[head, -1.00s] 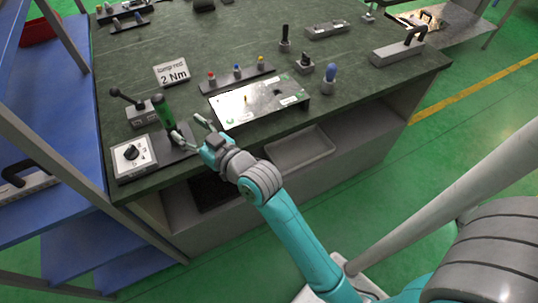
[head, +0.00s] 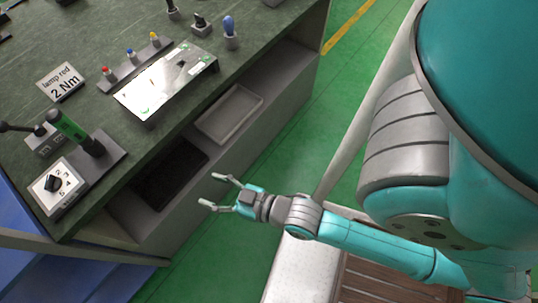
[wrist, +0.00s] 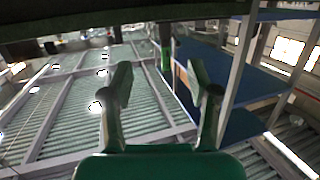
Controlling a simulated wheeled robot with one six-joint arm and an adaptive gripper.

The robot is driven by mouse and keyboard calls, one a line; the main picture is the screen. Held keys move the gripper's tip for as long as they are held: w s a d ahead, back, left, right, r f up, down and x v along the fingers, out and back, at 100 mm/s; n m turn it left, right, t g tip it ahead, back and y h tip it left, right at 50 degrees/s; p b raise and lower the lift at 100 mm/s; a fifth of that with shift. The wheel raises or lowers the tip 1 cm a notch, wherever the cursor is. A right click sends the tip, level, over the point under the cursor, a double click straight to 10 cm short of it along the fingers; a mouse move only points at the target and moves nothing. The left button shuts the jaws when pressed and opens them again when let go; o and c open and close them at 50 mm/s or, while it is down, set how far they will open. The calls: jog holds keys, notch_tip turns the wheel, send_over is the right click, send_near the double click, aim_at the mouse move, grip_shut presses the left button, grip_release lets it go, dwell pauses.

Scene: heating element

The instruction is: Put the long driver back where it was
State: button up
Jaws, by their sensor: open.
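A long driver with a green and black handle (head: 72,129) stands on a dark base plate (head: 108,153) at the left of the bench in the head view. It sits beside a white box with a black dial (head: 57,188). Its lower end is hard to make out. My gripper (head: 214,191) is open and empty. It is out in front of the bench, beyond its front edge and well apart from the driver. In the wrist view, the open fingers (wrist: 162,95) have nothing between them.
A panel with a bright top (head: 165,80) lies at the bench's front edge, with small coloured-top pieces behind it. A blue-handled driver (head: 229,27) stands further right. Shelves below hold a grey tray (head: 229,113) and a black tray (head: 158,176).

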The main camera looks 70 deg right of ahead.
jog(key=s+r+g, duration=0.1)
jog(key=s+r, duration=0.1)
jog(key=s, duration=1.5)
jog(key=shift+a, duration=0.3)
